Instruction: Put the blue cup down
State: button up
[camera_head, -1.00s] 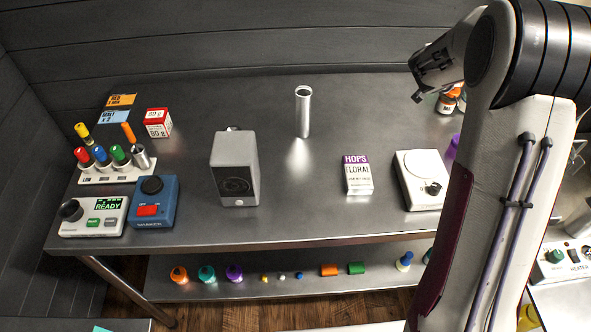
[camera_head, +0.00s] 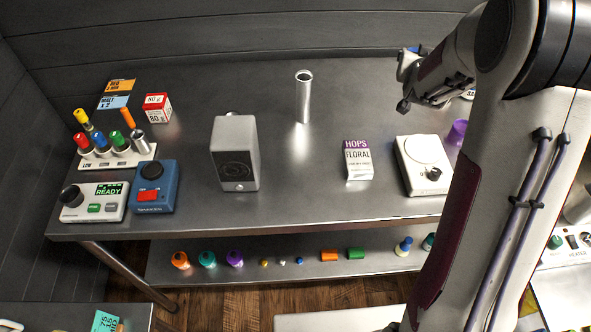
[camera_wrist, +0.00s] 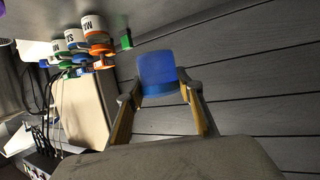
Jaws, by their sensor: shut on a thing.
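The blue cup (camera_wrist: 158,72) is between the fingers of my gripper (camera_wrist: 165,85) in the wrist view. My gripper is shut on it, and the cup is held against a background of dark wall boards. In the head view my gripper (camera_head: 404,80) is at the upper right, over the back right part of the steel table (camera_head: 290,215). The cup is hard to make out there, mostly hidden by my gripper.
On the table stand a steel cylinder (camera_head: 304,98), a grey speaker-like box (camera_head: 235,155), a hops box (camera_head: 358,161) and a white scale-like device (camera_head: 423,164). Several labelled jars (camera_wrist: 97,32) show in the wrist view. The table's back middle is mostly clear.

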jog(key=s+a+n+g+y, duration=0.15)
jog(key=a+n+y, duration=0.25)
jog(key=a, duration=0.4)
jog(key=s+a+f+n+y, duration=0.1)
jog(key=s+a+n+y, duration=0.25)
jog(key=a, duration=0.35)
jog(key=s+a+n+y, duration=0.2)
jog(key=a+n+y, duration=0.25)
jog(key=a, duration=0.35)
jog(key=s+a+f+n+g+y, duration=0.2)
jog(key=s+a+n+g+y, duration=0.3)
jog(key=s, duration=0.8)
jog(key=shift+s+a+n+g+y, duration=0.35)
jog(key=shift+a+n+g, duration=0.65)
jog(key=shift+a+g, duration=0.45)
jog(key=shift+f, duration=2.9)
jog(key=shift+f, duration=2.1)
jog(key=shift+f, duration=0.15)
